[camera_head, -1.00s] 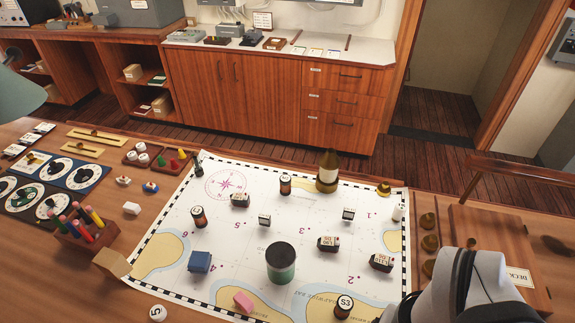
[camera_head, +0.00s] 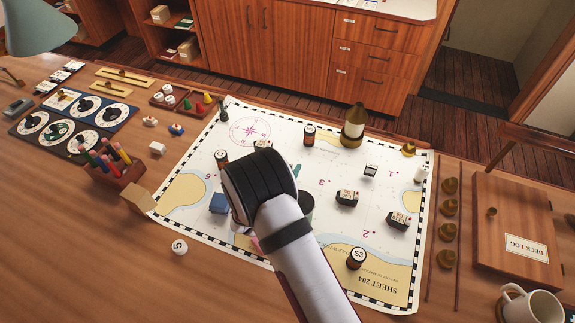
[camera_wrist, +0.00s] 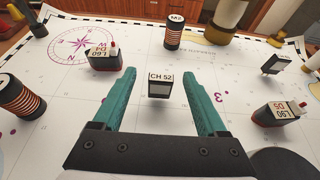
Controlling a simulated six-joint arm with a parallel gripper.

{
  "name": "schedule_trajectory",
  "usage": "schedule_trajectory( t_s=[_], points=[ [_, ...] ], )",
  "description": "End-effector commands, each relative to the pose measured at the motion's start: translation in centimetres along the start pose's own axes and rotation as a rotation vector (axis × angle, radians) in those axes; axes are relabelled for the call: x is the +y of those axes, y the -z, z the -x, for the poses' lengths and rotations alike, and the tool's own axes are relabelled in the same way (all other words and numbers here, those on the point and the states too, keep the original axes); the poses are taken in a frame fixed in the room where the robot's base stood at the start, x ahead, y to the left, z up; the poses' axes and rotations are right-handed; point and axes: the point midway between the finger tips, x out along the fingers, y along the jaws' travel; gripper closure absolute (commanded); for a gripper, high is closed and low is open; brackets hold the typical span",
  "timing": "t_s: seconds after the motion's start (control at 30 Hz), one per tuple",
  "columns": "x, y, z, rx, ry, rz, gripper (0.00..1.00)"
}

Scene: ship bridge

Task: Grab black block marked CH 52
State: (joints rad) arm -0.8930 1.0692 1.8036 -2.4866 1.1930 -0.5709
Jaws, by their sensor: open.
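The block marked CH 52 (camera_wrist: 160,86) stands upright on the chart in the wrist view, with a white lettered top and a dark face with a pale panel. My gripper (camera_wrist: 159,78) is open, its two teal fingers pointing forward on either side of the block's place in the picture. There are gaps on both sides, and neither finger appears to touch it. How deep the block sits between the tips is hard to tell. In the head view my arm hides this block, and only a sliver of a teal finger shows.
A red-tabbed L60 block (camera_wrist: 104,57) stands left of the fingers and another lettered block (camera_wrist: 275,113) stands right. A striped cylinder (camera_wrist: 174,32) is beyond. A dark-topped can (camera_wrist: 285,163) is close at the lower right. A similar small block (camera_head: 370,171) stands farther right.

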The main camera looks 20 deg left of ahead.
Motion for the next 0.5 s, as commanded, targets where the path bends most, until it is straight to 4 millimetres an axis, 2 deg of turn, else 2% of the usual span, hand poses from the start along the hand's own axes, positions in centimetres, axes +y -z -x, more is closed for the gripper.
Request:
schedule_trajectory(
  t_s=[0.1, 0.23, 0.47, 0.5],
  points=[
    [-0.2, 0.2, -2.6, -0.001, 0.005, -0.004, 0.25],
    [-0.2, 0.2, -4.7, 0.0, 0.004, -0.003, 0.25],
    [-0.1, 0.1, -5.1, 0.0, 0.003, -0.003, 0.25],
    [-0.1, 0.1, -5.1, 0.0, 0.003, -0.003, 0.29]
  ],
)
